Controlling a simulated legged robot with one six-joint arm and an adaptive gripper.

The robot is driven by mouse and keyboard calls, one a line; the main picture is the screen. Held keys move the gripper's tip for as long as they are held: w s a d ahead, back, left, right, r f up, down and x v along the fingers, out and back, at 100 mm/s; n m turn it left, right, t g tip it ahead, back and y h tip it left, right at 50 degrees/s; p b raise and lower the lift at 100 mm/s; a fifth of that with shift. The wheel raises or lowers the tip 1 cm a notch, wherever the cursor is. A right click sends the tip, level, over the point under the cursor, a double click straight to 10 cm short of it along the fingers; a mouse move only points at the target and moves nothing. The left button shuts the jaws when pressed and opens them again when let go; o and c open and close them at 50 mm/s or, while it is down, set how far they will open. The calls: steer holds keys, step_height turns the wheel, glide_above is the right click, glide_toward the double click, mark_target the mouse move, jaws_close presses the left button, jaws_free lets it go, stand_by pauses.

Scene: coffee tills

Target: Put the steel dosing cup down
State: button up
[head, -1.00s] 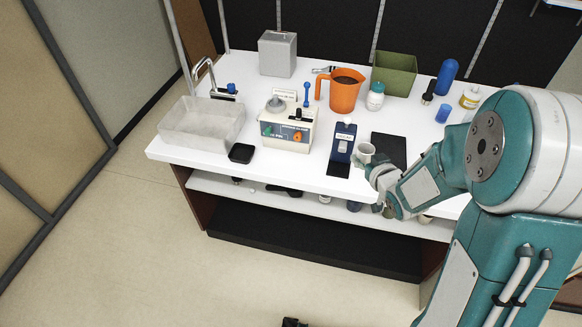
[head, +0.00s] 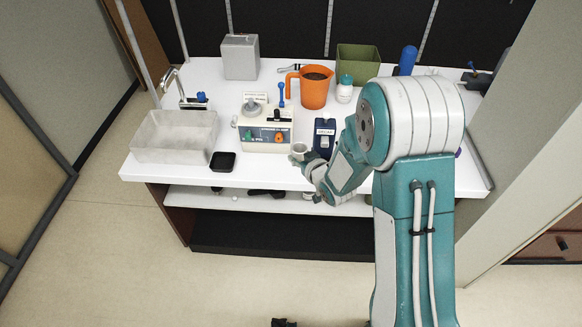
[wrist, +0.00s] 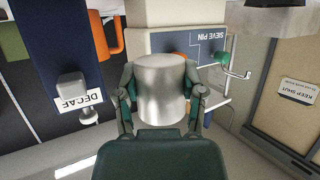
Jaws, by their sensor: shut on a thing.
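The steel dosing cup (wrist: 161,88) is between the fingers of my gripper (wrist: 160,100) in the wrist view, and the gripper is shut on it. In the head view the cup (head: 299,149) shows as a small pale shape at the end of my gripper (head: 304,160), near the counter's front edge. It appears in front of the cream machine with coloured knobs (head: 265,125) and left of the blue DECAF box (head: 323,138). My arm hides part of the counter to the right. I cannot tell the cup's height above the counter.
The white counter (head: 180,172) holds a black square dish (head: 223,161), a clear tub (head: 172,140), an orange jug (head: 313,90), a white bottle (head: 344,90) and a green bin (head: 357,62). A bare strip of counter lies right of the black dish.

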mark_target(295, 171)
steer(key=shift+w+a+f, duration=0.35)
steer(key=shift+f, duration=0.3)
steer(key=shift+w+a+f, duration=0.3)
steer(key=shift+a+f, duration=0.05)
steer(key=shift+f, duration=0.25)
steer(key=shift+w+d+f, duration=0.1)
steer(key=shift+w+f, duration=0.15)
steer(key=shift+f, duration=0.25)
step_height(295, 171, down, 2)
steer(key=shift+w+f, duration=0.1)
steer(key=shift+f, duration=0.15)
steer(key=shift+a+f, duration=0.2)
steer(key=shift+f, duration=0.15)
steer(key=shift+a, duration=0.3)
steer(key=shift+d+f, duration=0.1)
steer(key=o, duration=1.1)
steer(key=shift+d, duration=0.2)
